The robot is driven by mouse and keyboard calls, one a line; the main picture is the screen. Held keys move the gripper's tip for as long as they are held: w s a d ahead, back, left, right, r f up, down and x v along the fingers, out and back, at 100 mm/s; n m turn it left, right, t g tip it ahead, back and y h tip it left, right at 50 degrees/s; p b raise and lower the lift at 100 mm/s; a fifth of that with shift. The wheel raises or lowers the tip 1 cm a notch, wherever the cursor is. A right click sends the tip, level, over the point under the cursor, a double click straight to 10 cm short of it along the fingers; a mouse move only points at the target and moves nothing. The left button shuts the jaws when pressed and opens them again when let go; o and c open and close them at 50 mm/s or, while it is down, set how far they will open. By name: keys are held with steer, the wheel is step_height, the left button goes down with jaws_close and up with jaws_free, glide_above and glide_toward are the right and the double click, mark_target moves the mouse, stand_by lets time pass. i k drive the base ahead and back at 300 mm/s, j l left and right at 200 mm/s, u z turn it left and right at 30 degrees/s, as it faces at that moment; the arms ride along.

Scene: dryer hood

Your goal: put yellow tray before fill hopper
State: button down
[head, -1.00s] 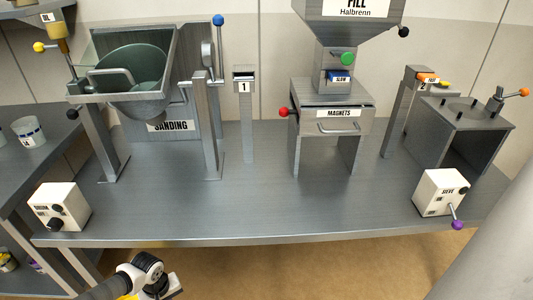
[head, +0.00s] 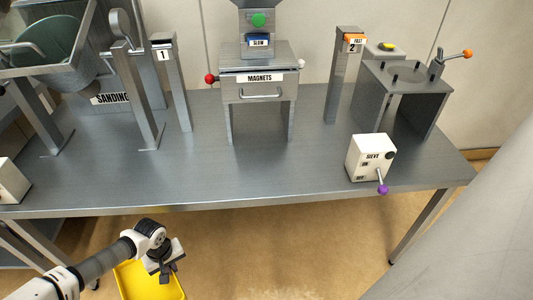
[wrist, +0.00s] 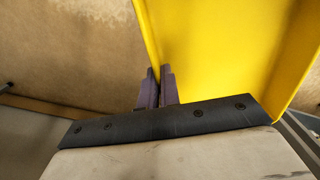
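The yellow tray (head: 133,284) is low in front of the bench, at the bottom of the head view and partly cut off by the frame. In the wrist view the yellow tray (wrist: 225,50) fills the upper right. My gripper (head: 165,275) is at the tray's edge; in the wrist view the gripper's fingers (wrist: 158,88) pinch the tray's wall, one on each side. The fill hopper is mostly above the head view; only its bottom end (head: 256,3) shows, over the neck with a green knob (head: 258,20).
Below the neck is the magnets box (head: 260,92) on the steel bench (head: 230,175). The sieve switch box (head: 368,158) stands near the bench's front right edge. Posts 1 (head: 178,90) and 2 (head: 342,85) flank the magnets box. The bench middle is clear.

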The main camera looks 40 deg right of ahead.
mark_target(262, 162)
steer(key=k+l, duration=0.15)
steer(key=l, duration=0.2)
steer(key=k+l, duration=0.2)
steer(key=l, duration=0.2)
steer(key=k+l+z, duration=0.1)
steer(key=l, duration=0.25)
steer(key=k+l, duration=0.2)
steer(key=l, duration=0.15)
